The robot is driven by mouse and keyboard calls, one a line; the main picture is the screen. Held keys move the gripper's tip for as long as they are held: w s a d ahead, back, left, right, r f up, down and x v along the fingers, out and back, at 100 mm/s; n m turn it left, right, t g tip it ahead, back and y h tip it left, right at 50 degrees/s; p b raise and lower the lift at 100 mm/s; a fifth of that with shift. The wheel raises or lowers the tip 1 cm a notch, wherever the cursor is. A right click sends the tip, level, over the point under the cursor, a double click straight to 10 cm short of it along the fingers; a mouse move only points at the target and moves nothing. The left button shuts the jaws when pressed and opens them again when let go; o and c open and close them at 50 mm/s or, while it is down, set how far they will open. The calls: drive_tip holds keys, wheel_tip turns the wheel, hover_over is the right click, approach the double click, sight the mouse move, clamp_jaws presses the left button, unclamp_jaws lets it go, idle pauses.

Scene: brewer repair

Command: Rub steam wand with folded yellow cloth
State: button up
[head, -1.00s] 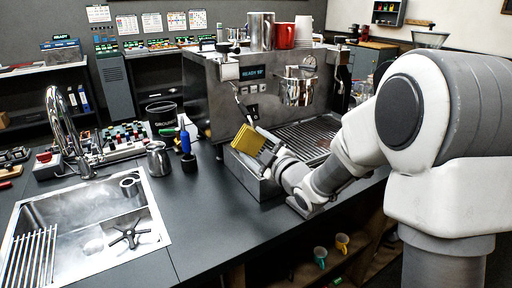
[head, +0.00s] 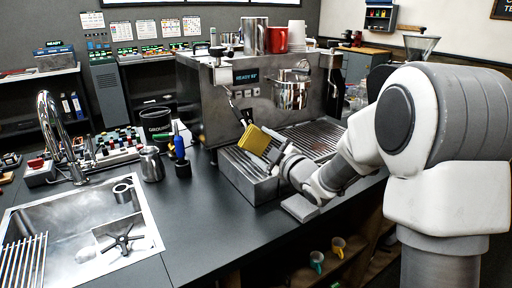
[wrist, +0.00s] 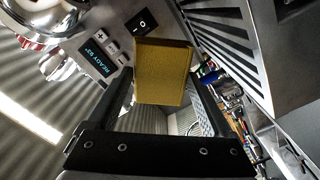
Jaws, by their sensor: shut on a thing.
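The folded yellow cloth (head: 254,139) is a thick, flat square pad, held tilted at the front left of the espresso machine (head: 203,105). My gripper (head: 268,150) is shut on it; in the wrist view the cloth (wrist: 163,72) sits between the two dark fingers of my gripper (wrist: 163,92). The thin steam wand (head: 236,108) hangs down at the machine's left front, and its lower end reaches the cloth's upper left edge in the head view. I cannot tell whether they touch. The wand's tip is not clear, and I cannot make the wand out in the wrist view.
A steel pitcher (head: 151,164) and a blue-handled tool (head: 179,148) stand left of the machine. The sink (head: 80,235) is at the front left.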

sight(245, 146)
drive_tip(key=shift+f+b, duration=0.1)
drive_tip(key=shift+b, duration=0.35)
drive_tip(key=shift+a, duration=0.15)
drive_tip(key=shift+s+a+b, duration=0.45)
drive_tip(key=shift+a+b, duration=0.15)
drive_tip(key=shift+a, duration=0.15)
drive_tip(key=shift+s+a+b, duration=0.4)
drive_tip(key=shift+a+b, duration=0.2)
drive_tip(key=shift+a, duration=0.1)
drive_tip(key=shift+s+a, duration=0.15)
drive_tip(key=shift+a, duration=0.1)
drive_tip(key=shift+d, duration=0.1)
drive_tip(key=shift+b+v, duration=0.6)
drive_tip(key=shift+v, duration=2.35)
drive_tip(key=shift+s+d, duration=0.1)
